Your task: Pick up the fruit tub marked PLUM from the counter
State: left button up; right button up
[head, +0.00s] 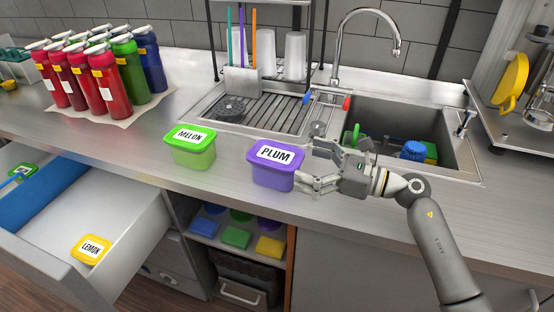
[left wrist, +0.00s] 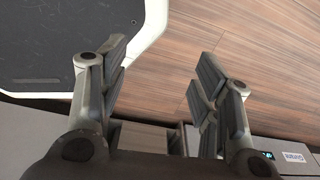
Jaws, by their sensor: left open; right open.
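The purple tub marked PLUM (head: 272,177) stands upright on the counter, its white label facing up on the lid. My right gripper (head: 312,168) is open at the tub's right side, with its fingers pointing left toward it. One finger is close to the tub's lower right edge; I cannot tell whether it touches. The green tub marked MELON (head: 190,155) stands to the left of the purple one, with a gap between them. My left gripper (left wrist: 160,85) is open and empty in the left wrist view, above the wooden floor.
An open drawer (head: 130,245) at lower left holds a yellow LEMON tub (head: 90,249). The sink (head: 385,112) with a tall faucet (head: 398,45) lies behind my right gripper. Several red, green and blue bottles (head: 105,75) stand at the back left. The counter in front of the bottles is clear.

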aim_at(276, 155)
jog(key=shift+x, duration=1.2)
jog(key=shift+w+a+r, duration=0.1)
jog(key=shift+a, duration=0.15)
jog(key=p+x, duration=0.1)
jog(key=x, duration=0.2)
jog(key=p+x, duration=0.1)
jog(key=shift+w+a+f+p, duration=0.15)
jog(key=shift+w+f+p, duration=0.05)
jog(key=shift+f+p, duration=0.1)
jog(key=shift+w+a+f, duration=0.1)
jog(key=shift+w+a, duration=0.05)
jog(key=shift+a, duration=0.1)
jog(key=shift+c, duration=1.1)
pick_arm(q)
jog(key=r, duration=0.1)
jog(key=s+r, duration=0.1)
jog(key=shift+s+r, duration=0.3)
jog(key=shift+r, duration=0.1)
pick_arm(e)
jog(key=c, duration=1.2)
